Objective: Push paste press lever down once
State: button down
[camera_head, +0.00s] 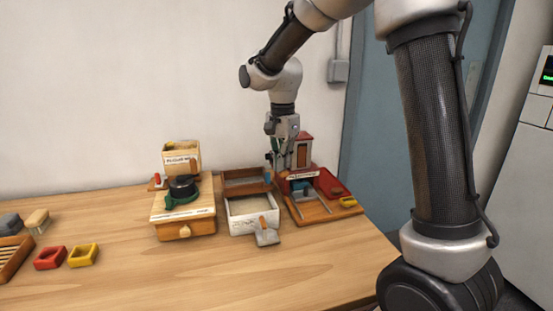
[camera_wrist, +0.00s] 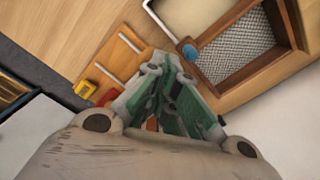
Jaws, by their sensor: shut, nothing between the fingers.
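The press station stands at the right of the table in the head view: a wooden board (camera_head: 312,212) with a red-roofed upright housing (camera_head: 302,152), a labelled front and a blue part (camera_head: 300,186). My gripper (camera_head: 281,161) points down just left of the housing, fingers together and empty. Its green fingers (camera_wrist: 165,90) fill the middle of the wrist view. Contact with the fingers cannot be made out.
A mesh-bottomed wooden sieve (camera_wrist: 238,50) and a white bin (camera_head: 240,227) with a scoop (camera_head: 266,233) lie left of the press. A wooden drawer unit (camera_head: 184,215) stands further left. The table front is clear.

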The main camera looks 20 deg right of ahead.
aim_at(283, 176)
jog(key=shift+s+f, duration=0.2)
jog(key=shift+f, duration=0.95)
jog(key=shift+s+f, duration=0.15)
jog(key=shift+f, duration=0.95)
jog(key=r, duration=0.8)
jog(key=shift+w+r, duration=0.4)
jog(key=shift+r, duration=0.15)
